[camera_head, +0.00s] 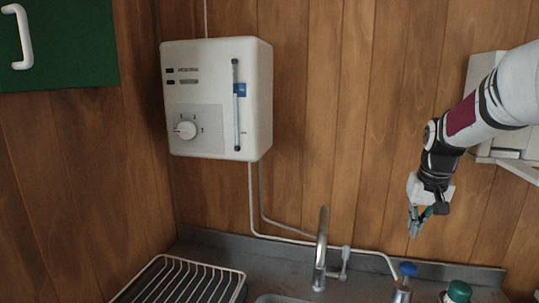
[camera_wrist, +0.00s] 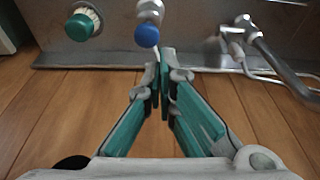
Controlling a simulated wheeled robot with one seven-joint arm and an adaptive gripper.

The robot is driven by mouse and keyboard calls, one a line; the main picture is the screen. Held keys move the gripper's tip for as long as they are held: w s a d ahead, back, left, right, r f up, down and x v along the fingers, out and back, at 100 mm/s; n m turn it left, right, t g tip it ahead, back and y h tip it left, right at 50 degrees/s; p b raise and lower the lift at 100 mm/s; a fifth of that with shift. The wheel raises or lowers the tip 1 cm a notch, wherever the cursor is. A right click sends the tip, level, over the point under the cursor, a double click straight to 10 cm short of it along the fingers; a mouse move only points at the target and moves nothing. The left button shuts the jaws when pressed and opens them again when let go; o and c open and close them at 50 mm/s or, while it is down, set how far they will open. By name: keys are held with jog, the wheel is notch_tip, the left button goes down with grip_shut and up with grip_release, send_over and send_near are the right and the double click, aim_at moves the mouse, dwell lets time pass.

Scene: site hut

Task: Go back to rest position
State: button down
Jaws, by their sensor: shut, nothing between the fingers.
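My gripper (camera_head: 417,228) hangs at the right of the head view, above the sink counter and in front of the wood wall. Its fingers point down. In the wrist view my gripper (camera_wrist: 163,62) shows teal finger pads meeting at the tips, shut with nothing between them. It touches nothing that I can see.
A white wall heater (camera_head: 215,135) with a dial hangs on the wood wall. Below are a tap (camera_head: 321,250), a blue-topped valve (camera_head: 407,270), a green-capped item (camera_head: 458,291) and a wire rack (camera_head: 185,280). A white box (camera_head: 480,70) is behind my arm.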

jog(key=s+a+r, duration=0.5)
jog(key=s+r, duration=0.1)
jog(key=s, duration=0.2)
jog(key=s+a+n+t, duration=0.1)
jog(key=s+a, duration=0.3)
jog(key=s, duration=0.8)
jog(key=s+a+n+t, duration=0.1)
jog(key=s+a, duration=0.3)
jog(key=s, duration=0.8)
jog(key=shift+s+r+t, duration=0.15)
jog(key=shift+r+t, duration=0.1)
jog(key=shift+t, duration=0.15)
